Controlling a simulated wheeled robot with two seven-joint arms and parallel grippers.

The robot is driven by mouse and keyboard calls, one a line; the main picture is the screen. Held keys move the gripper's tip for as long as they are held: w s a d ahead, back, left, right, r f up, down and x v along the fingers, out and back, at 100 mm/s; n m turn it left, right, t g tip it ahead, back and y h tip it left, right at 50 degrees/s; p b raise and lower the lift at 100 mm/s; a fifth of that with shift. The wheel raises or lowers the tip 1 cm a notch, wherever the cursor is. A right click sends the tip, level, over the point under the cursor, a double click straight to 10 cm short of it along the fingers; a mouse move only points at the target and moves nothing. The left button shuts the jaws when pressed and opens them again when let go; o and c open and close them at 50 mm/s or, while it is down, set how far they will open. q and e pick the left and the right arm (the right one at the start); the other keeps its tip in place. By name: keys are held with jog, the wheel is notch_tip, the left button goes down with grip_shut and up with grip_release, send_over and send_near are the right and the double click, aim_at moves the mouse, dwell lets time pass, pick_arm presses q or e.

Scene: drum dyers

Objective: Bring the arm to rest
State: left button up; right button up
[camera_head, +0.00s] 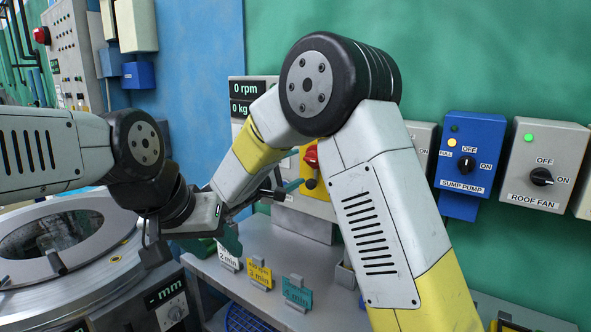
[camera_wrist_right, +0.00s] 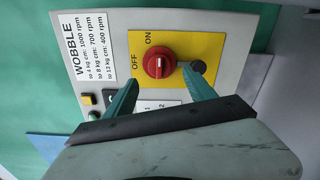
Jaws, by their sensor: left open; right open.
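My right arm rises from the lower right to a dark elbow and bends down to the left, toward the wall panel. My right gripper (camera_head: 291,186) is partly hidden by that arm; a teal finger shows near the red knob (camera_head: 311,156). In the right wrist view, the right gripper (camera_wrist_right: 160,92) is open, its teal fingers apart with nothing between them. The red knob (camera_wrist_right: 158,65) lies beyond the tips on a yellow plate (camera_wrist_right: 140,45). My left gripper (camera_head: 216,242) hangs low beside the drum machine, open; its fingers are partly hidden.
The round drum machine (camera_head: 95,275) stands at the left. Small cards, including a yellow one (camera_head: 260,274) and a teal one (camera_head: 297,292), stand on the grey bench (camera_head: 265,238). A blue sump pump box (camera_head: 470,150) and a roof fan box (camera_head: 545,160) are on the wall.

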jog(key=s+d+f+m+g+y, duration=0.1)
jog(key=s+d+f+m+g, duration=0.15)
jog(key=s+d+g, duration=0.45)
jog(key=s+d+f+m+g+y, duration=0.1)
jog(key=s+d+m+g+y, duration=0.2)
jog(key=s+d, duration=0.75)
jog(key=s+a+m+t+y, duration=0.1)
jog(key=s+m+y, duration=0.6)
jog(key=s, duration=0.6)
jog(key=shift+s+a+r+m+y, duration=0.2)
jog(key=shift+a+m+y, duration=0.15)
jog(key=shift+y, duration=0.45)
